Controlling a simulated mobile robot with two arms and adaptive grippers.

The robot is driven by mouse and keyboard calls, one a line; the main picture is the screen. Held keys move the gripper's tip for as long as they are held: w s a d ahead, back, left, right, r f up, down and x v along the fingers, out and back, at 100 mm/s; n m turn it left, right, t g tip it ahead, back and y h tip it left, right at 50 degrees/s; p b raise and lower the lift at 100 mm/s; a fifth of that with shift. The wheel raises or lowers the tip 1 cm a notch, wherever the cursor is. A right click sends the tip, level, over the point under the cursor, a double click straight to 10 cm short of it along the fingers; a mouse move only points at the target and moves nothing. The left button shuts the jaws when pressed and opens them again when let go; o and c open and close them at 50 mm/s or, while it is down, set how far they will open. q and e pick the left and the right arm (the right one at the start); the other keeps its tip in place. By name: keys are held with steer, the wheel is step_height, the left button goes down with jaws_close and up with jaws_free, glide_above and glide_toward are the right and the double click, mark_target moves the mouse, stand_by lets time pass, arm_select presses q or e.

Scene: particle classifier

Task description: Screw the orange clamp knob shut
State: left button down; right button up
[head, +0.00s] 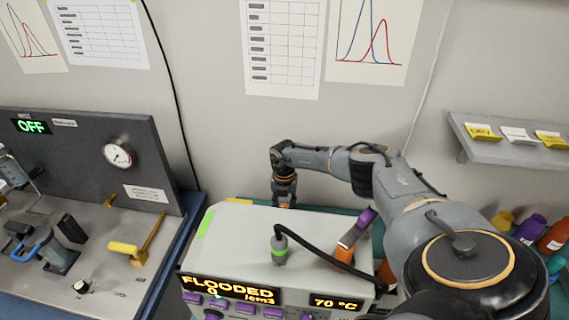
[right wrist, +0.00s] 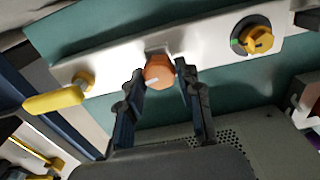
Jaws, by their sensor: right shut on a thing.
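The orange clamp knob (right wrist: 157,67) is a faceted knob with a pale mark on its face, set on a pale metal strip (right wrist: 205,57). My right gripper (right wrist: 161,76) is shut on it, one dark finger on each side. In the head view my right arm reaches behind the grey-white instrument box, and the right gripper (head: 285,196) points down there. The box hides most of what lies below it. My left gripper is in neither view.
On the strip, a yellow lever (right wrist: 58,99) lies left of the knob and a yellow dial (right wrist: 258,40) right of it. The instrument box (head: 240,222) reads "FLOODED" and "70 °C". A dark panel (head: 90,150) reading "OFF" stands left. Coloured bottles (head: 530,229) stand right.

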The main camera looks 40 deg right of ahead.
steer(key=m+p, duration=0.2)
steer(key=m, duration=0.1)
steer(key=shift+r+m, duration=0.15)
steer(key=shift+m, duration=0.25)
steer(key=m+p, duration=0.1)
steer(key=m, duration=0.2)
steer(key=shift+w+m+p, duration=0.15)
steer(key=shift+m+p, duration=0.15)
steer(key=shift+p, duration=0.05)
steer(key=m+p, duration=0.2)
steer(key=m, duration=0.6)
steer(key=shift+w, duration=0.1)
steer(key=shift+m, duration=0.7)
steer(key=shift+d+m, duration=0.1)
steer(key=shift+m, duration=1.3)
steer(key=o, duration=1.1)
steer(key=shift+o, duration=0.2)
